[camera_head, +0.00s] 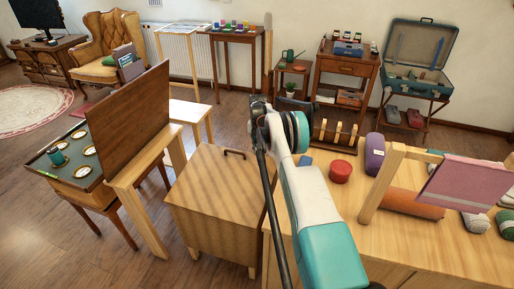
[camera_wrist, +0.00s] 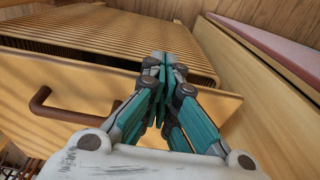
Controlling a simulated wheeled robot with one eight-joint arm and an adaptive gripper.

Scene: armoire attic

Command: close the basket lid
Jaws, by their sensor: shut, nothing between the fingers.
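The basket (camera_head: 218,232) is a light wooden box on short legs in the middle of the head view. Its lid (camera_head: 215,180) is a flat wooden panel with striped shadows and a dark bar handle (camera_head: 235,153) near the far edge. In the wrist view the handle (camera_wrist: 50,108) is at left, on a light wooden panel (camera_wrist: 90,90). A dark gap and a slatted surface (camera_wrist: 90,30) lie beyond that panel. My gripper (camera_wrist: 162,60) is shut and empty, its tips over the gap. I cannot tell whether they touch anything. In the head view my arm partly hides the gripper.
A tall brown board (camera_head: 130,120) stands at left beside a tray table (camera_head: 70,180). Floor shows at front left.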

